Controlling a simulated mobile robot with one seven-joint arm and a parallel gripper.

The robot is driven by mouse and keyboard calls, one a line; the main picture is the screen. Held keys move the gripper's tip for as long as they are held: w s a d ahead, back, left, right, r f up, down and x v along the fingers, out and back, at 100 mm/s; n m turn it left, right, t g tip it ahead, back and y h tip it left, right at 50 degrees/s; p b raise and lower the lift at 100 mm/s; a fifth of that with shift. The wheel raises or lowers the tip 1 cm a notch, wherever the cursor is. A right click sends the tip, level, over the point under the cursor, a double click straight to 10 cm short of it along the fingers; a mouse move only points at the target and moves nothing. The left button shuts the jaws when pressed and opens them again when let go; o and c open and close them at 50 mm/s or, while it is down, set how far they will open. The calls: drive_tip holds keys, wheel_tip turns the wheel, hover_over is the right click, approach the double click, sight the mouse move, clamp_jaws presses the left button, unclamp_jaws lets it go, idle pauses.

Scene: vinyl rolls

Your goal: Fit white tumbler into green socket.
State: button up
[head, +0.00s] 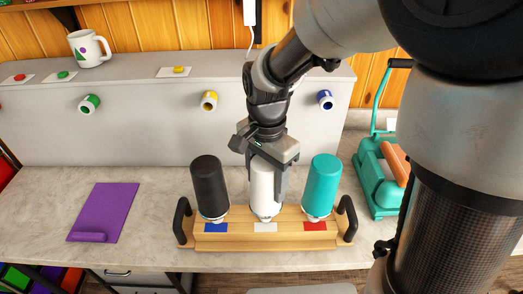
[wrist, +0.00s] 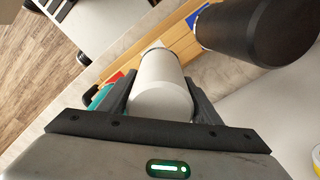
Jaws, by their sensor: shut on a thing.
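The white tumbler (head: 264,188) stands upright in the middle of a wooden tray, between a black tumbler (head: 209,188) and a teal tumbler (head: 321,186). My gripper (head: 268,162) comes from above and is shut on the white tumbler's upper part. In the wrist view the white tumbler (wrist: 162,90) sits between my two fingers. The tumbler's base is at the tray; I cannot tell if it touches. The green socket (head: 90,104) is a round, green-rimmed opening at the left of the grey panel. Yellow (head: 209,100) and blue (head: 325,100) sockets are to its right.
The wooden tray (head: 262,242) has black handles and blue, white and red labels. A purple mat (head: 104,212) lies on the left counter. A teal press (head: 380,170) stands at the right. A white mug (head: 88,49) stands on the panel's top ledge.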

drive_tip(key=shift+r+p, duration=2.65)
drive_tip(key=shift+r, duration=0.85)
drive_tip(key=o, duration=0.3)
clamp_jaws()
